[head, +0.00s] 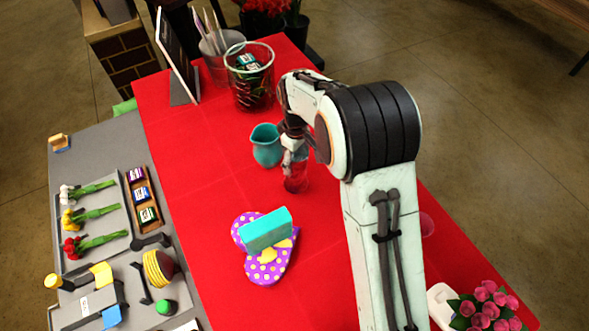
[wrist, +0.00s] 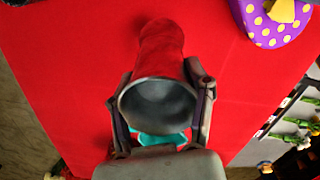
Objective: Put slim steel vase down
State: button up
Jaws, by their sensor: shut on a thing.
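The slim steel vase (head: 296,178) is by the middle of the red table, below my gripper (head: 293,155), and mirrors the red cloth. In the wrist view the vase (wrist: 158,95) shows its round open mouth toward the camera, with its body reaching away. My gripper (wrist: 161,103) is shut on it, one finger on each side near the mouth. The vase looks about upright. Its base is close to the cloth, but I cannot tell whether it touches.
A teal pitcher (head: 266,147) stands just left of the vase. A teal block (head: 266,230) rests on a purple dotted heart-shaped piece (head: 267,268) in front. Red cloth (head: 205,165) is bare to the left. Pink flowers (head: 487,306) are at front right.

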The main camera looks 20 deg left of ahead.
aim_at(296, 172)
jog(key=shift+f, duration=2.1)
jog(key=o, duration=1.3)
jog(key=shift+f, duration=0.1)
